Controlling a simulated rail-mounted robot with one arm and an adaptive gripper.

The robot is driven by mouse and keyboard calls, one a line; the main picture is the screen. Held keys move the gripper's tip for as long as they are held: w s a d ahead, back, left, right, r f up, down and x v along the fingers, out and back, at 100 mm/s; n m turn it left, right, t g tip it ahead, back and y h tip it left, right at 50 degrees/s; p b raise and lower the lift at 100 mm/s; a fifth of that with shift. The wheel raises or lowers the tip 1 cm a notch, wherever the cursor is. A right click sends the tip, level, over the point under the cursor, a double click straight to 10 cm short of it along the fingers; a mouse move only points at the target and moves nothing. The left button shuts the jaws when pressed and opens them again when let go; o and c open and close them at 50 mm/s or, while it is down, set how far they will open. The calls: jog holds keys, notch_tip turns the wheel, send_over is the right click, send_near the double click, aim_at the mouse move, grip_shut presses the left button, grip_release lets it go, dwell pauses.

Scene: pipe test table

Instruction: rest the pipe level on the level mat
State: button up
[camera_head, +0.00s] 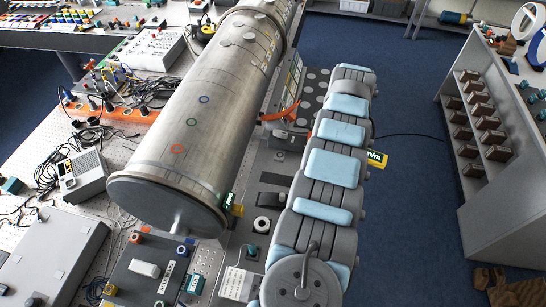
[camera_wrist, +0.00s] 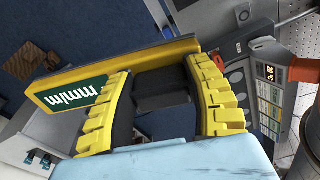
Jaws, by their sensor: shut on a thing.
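The pipe level is a yellow bar with a green label. It crosses the upper part of the wrist view (camera_wrist: 70,96), and one end of it shows right of my arm in the head view (camera_head: 378,158). My gripper (camera_wrist: 163,92), with yellow ribbed fingers, is shut on the level's dark middle part. The level is held clear of the table, and my arm hides most of it in the head view. A dark flat rectangle on the table (camera_head: 275,179), between the big pipe and my arm, may be the level mat; I cannot be sure.
A large steel pipe (camera_head: 205,115) with coloured rings lies along the table. Small devices, a black ring block (camera_head: 262,224) and a printed card (camera_head: 237,284) stand beside it. Cables and instruments crowd the left. Blue floor and a grey shelf (camera_head: 500,200) lie to the right.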

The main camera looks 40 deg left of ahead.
jog(key=shift+a+f, duration=0.6)
jog(key=shift+a, duration=0.35)
jog(key=shift+s+a+f, duration=0.2)
jog(key=shift+a+f, duration=0.05)
jog(key=shift+w+a, duration=0.1)
jog(key=shift+a, duration=0.15)
jog(key=shift+f, duration=0.2)
jog(key=shift+a, duration=0.2)
jog(key=shift+f, duration=0.1)
jog(key=shift+a+f, duration=0.2)
jog(key=shift+a+f+n, duration=0.15)
jog(key=shift+a+n, duration=0.15)
jog(key=shift+a, duration=0.05)
